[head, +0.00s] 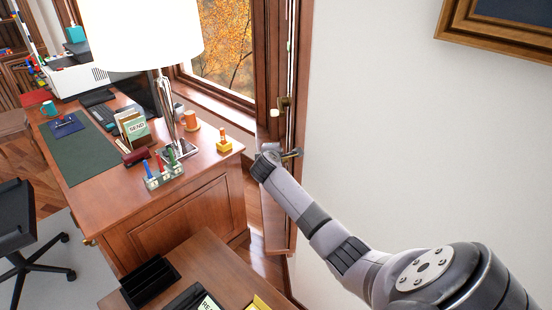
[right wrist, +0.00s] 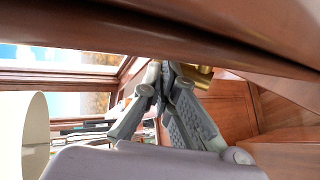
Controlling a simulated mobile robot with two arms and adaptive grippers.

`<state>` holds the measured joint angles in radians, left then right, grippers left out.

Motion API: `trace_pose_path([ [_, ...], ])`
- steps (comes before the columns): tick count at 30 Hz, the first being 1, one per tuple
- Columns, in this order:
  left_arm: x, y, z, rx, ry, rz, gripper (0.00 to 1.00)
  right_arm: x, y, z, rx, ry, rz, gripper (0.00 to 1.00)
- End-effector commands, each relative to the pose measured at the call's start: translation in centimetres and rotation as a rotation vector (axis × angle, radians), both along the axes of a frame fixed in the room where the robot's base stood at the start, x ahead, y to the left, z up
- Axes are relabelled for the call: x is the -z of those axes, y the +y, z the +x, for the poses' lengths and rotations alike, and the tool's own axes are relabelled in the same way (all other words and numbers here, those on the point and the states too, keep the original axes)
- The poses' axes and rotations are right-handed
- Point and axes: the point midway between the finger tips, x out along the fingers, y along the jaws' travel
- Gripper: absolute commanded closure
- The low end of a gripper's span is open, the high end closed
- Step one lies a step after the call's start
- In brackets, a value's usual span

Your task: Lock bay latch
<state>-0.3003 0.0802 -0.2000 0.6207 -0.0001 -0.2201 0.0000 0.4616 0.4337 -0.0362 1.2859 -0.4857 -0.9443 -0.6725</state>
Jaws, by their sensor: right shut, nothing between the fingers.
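A brass latch fitting (head: 284,104) sits on the reddish-brown wooden frame at the window's right side. My right arm reaches up from the lower right in the head view, and its gripper (head: 291,154) is at the frame below this fitting. In the right wrist view the gripper (right wrist: 166,72) has its fingers brought together and empty. A brass piece (right wrist: 203,73) shows just behind and right of the fingertips; whether they touch it I cannot tell. My left gripper is in neither view.
A wooden desk (head: 215,170) with a lamp (head: 140,35), a pen holder (head: 163,178) and small items stands left of the frame. A lower table (head: 215,265) is in front. A white wall (head: 390,150) lies right. A wooden beam (right wrist: 230,40) runs close above the gripper.

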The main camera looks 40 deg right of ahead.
Motion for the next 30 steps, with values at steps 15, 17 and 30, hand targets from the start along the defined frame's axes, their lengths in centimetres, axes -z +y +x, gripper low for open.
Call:
trace_pose_path([
  [15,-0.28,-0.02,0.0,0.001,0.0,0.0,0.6,-0.01,-0.41,0.76,-0.002,-0.003,0.0,1.0],
  [17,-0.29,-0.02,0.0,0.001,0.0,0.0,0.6,-0.01,-0.41,0.77,-0.002,-0.003,0.0,1.0],
  [30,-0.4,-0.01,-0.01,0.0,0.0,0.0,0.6,-0.14,-0.44,0.77,-0.002,-0.003,0.0,1.0],
])
